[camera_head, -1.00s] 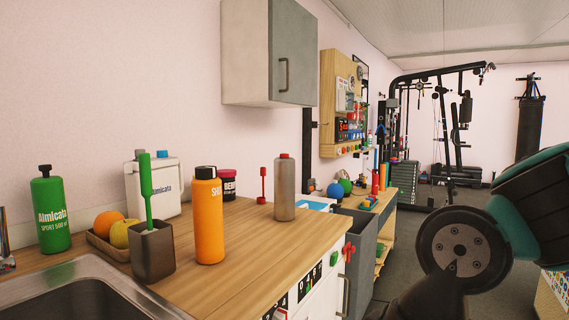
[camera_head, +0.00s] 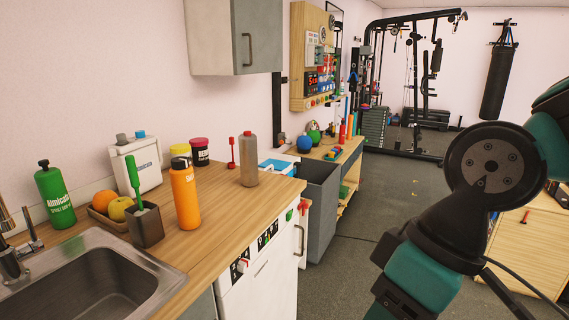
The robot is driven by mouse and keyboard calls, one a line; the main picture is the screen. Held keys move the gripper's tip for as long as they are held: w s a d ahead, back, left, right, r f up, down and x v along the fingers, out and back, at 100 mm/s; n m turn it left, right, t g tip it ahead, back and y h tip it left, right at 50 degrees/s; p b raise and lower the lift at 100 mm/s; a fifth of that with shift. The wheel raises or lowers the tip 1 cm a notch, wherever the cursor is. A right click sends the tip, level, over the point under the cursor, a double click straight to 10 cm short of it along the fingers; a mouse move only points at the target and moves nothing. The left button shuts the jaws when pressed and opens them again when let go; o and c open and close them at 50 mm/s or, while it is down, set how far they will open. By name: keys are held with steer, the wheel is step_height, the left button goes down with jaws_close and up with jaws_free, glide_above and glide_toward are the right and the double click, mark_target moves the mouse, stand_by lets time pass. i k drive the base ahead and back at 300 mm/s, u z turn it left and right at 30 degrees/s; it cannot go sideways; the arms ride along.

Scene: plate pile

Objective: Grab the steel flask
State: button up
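A grey, metallic-looking flask (camera_head: 249,165) with a dull red cap stands upright near the right end of the wooden counter (camera_head: 222,205). It looks like the steel flask, and no other bottle here is grey. Nothing touches it. My gripper is not in view. Only links of my arm show at the right, well apart from the flask.
An orange bottle (camera_head: 186,197) and a small red-topped item (camera_head: 231,150) stand near the flask. A green bottle (camera_head: 54,200), a fruit tray (camera_head: 98,215) and a brush holder (camera_head: 147,228) are by the sink (camera_head: 95,285). A grey bin (camera_head: 318,205) stands beyond the counter. Floor is open.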

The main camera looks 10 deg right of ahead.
mark_target(248, 145)
steer(key=z, duration=0.8)
steer(key=i, duration=2.75)
steer(key=u, duration=2.4)
